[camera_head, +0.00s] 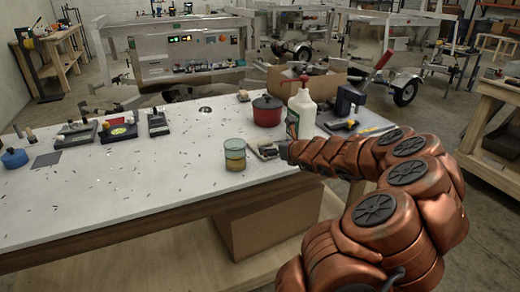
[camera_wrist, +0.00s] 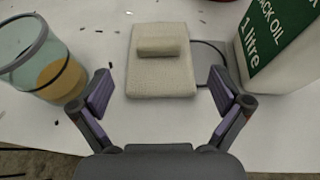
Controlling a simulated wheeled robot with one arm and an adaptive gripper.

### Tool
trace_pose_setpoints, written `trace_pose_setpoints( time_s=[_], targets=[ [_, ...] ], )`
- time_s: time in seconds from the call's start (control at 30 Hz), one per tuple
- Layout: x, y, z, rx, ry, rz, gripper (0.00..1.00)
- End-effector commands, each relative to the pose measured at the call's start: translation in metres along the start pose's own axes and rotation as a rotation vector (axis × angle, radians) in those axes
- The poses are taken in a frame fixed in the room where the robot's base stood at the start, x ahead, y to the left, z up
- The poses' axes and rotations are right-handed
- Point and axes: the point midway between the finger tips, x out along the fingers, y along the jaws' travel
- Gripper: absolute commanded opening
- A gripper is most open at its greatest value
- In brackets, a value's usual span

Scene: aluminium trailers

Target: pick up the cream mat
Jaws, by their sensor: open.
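The cream mat (camera_wrist: 160,80) lies flat on the white table in the wrist view, ahead of my gripper (camera_wrist: 161,88) and between its fingers' lines. A small cream roll (camera_wrist: 162,47) rests on its far half. My gripper is open and empty, with its two fingers apart at the mat's near left and right sides. In the head view, the mat (camera_head: 266,150) is small and partly hidden by my arm, close to the table's front edge.
A glass with amber liquid (camera_wrist: 45,65) stands close left of my gripper. A white oil bottle (camera_wrist: 278,48) stands close right. A red pot (camera_head: 267,111) sits behind. The table's middle (camera_head: 130,190) holds only small scattered bits.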

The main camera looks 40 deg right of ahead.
Motion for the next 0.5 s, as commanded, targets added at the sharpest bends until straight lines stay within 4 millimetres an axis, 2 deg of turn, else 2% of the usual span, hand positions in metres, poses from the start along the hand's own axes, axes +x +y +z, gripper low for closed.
trace_pose_setpoints(
  time_s=[0.5],
  targets=[
    [0.039, 0.002, -0.002, 0.003, 0.002, 0.000, 1.00]
  ],
)
